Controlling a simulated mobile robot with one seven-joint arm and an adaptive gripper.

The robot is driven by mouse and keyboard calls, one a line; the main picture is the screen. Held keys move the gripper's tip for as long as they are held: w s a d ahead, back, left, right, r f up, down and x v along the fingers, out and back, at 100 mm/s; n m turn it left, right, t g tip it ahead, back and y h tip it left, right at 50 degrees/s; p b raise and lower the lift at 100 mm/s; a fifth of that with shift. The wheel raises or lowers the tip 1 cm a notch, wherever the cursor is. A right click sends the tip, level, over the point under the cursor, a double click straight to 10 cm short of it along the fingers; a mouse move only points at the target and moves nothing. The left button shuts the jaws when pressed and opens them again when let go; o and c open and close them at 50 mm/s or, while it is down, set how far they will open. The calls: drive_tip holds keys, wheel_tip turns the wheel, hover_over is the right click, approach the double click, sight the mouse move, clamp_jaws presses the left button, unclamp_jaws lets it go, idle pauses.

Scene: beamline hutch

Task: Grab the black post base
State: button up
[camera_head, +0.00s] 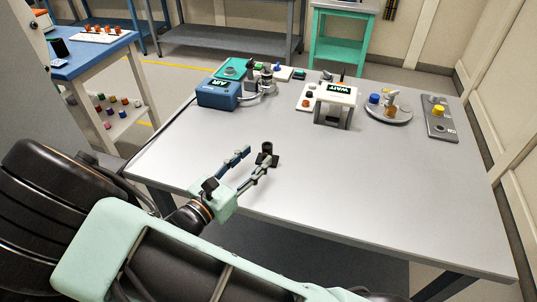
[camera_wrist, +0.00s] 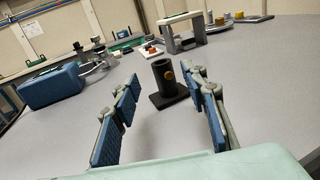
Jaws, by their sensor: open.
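The black post base (camera_head: 267,149) stands upright on the grey table, a short cylinder on a flat square foot. In the wrist view the black post base (camera_wrist: 165,78) is ahead of the fingers, with an orange round spot on its side. My gripper (camera_head: 252,158) is low over the table near its front left part, open, with nothing between the fingers. In the wrist view my gripper (camera_wrist: 165,105) shows its two blue-padded fingers on either side, with the base between them in the picture, beyond or near the tips. Whether a finger touches it, I cannot tell.
Further back on the table (camera_head: 400,180) are a blue box (camera_head: 218,94) marked AIR, a white stand (camera_head: 336,93) marked WAIT, a round tray (camera_head: 388,115) and a grey plate (camera_head: 439,125). The table's front and right areas are clear.

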sight(264, 149)
drive_tip(key=x, duration=0.6)
drive_tip(key=shift+d+r+b, duration=0.25)
drive_tip(key=shift+b, duration=0.05)
drive_tip(key=shift+c, duration=0.4)
clamp_jaws()
